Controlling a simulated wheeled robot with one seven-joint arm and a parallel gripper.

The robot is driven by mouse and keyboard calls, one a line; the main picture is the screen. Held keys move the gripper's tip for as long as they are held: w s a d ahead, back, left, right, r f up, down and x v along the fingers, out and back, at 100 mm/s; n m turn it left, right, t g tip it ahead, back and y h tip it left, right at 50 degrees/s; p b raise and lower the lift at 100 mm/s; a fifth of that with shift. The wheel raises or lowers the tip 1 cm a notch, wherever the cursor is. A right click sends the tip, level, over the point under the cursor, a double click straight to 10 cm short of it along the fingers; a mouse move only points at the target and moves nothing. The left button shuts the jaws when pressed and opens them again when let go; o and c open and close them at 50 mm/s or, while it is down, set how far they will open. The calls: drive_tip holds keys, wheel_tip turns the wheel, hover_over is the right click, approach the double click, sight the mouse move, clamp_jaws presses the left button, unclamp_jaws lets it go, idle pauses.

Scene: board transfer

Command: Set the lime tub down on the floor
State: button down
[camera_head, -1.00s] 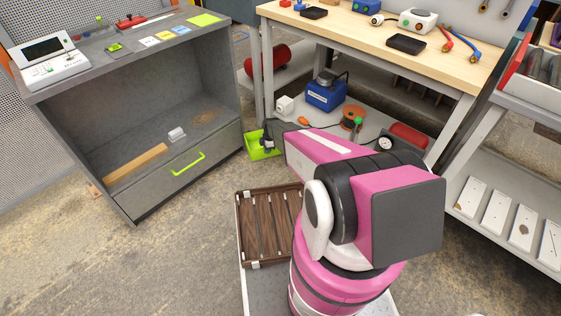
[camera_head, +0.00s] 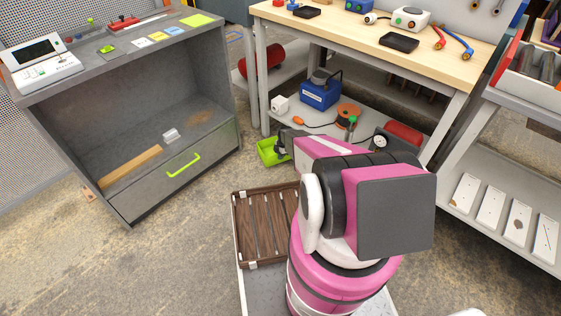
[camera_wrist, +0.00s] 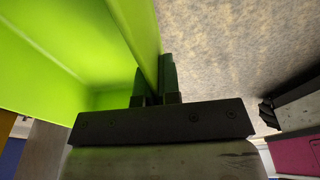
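The lime tub (camera_head: 267,154) is a bright green open box. In the head view it is in the gap between the grey cabinet and the workbench, at the end of my arm. My gripper (camera_head: 284,144) is at its right side, partly hidden by my arm. In the wrist view the tub (camera_wrist: 50,60) fills the left side, and my gripper (camera_wrist: 156,84) has one dark finger on each side of its wall, shut on it. The floor (camera_wrist: 225,50) shows to the right of the tub. I cannot tell whether the tub's underside touches the floor.
The grey cabinet (camera_head: 175,190) with a green-handled drawer stands to the left. The workbench (camera_head: 400,58) is behind and right, with a blue machine (camera_head: 320,92) on its lower shelf. A brown slatted tray (camera_head: 262,222) rides in front of my arm. Floor (camera_head: 150,265) at lower left is clear.

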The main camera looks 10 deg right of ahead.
sight(280, 161)
drive_tip(key=shift+d+f, duration=0.1)
drive_tip(key=shift+f, duration=1.9)
drive_tip(key=shift+f, duration=0.15)
drive_tip(key=c, duration=1.3)
unclamp_jaws()
